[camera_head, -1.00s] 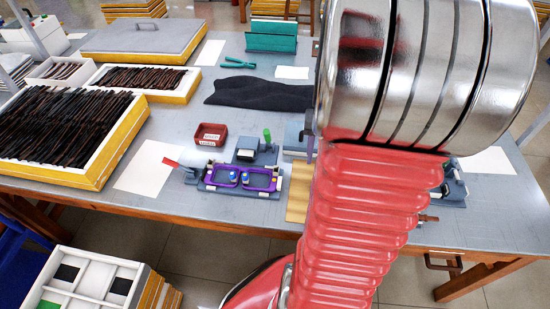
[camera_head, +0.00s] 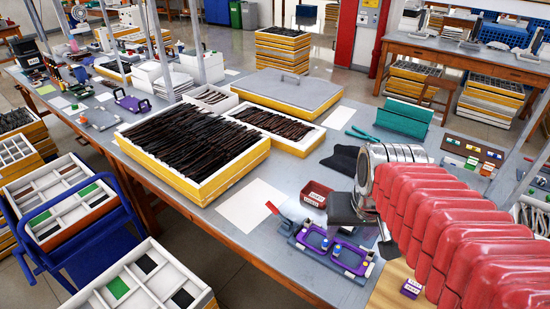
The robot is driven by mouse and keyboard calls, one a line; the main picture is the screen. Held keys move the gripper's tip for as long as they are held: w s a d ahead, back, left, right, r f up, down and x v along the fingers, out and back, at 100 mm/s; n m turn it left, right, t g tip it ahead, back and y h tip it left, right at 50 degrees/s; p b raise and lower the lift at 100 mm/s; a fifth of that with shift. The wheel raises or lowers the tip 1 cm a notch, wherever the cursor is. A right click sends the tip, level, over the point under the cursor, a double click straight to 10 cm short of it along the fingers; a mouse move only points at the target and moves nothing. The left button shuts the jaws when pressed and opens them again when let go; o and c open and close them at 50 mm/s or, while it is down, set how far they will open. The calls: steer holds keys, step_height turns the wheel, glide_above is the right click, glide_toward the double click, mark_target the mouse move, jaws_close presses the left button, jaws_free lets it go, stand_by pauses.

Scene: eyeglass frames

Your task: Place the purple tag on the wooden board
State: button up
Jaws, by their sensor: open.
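The purple tag (camera_head: 411,287) is a small block with a white label. It lies on the light wooden board (camera_head: 388,286) at the front edge of the table, partly beside my red arm, which hides the board's right part. My gripper (camera_head: 347,212) is a dark grey shape below the metal wrist. It is open, above and behind the purple eyeglass frame fixture, apart from the tag and to the left of it. Its fingertips are hard to make out. I see nothing held in it.
A red tray (camera_head: 316,194) stands behind. A white sheet (camera_head: 252,206) and a large box of dark frames (camera_head: 190,150) lie to the left. A teal rack (camera_head: 403,118) stands at the back.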

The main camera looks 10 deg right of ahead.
steer(key=s+a+r+n+t+y, duration=0.1)
steer(key=s+a+r+n+t, duration=0.1)
steer(key=a, duration=0.7)
steer(key=shift+s+r+n, duration=0.5)
steer(key=shift+r+n, duration=0.1)
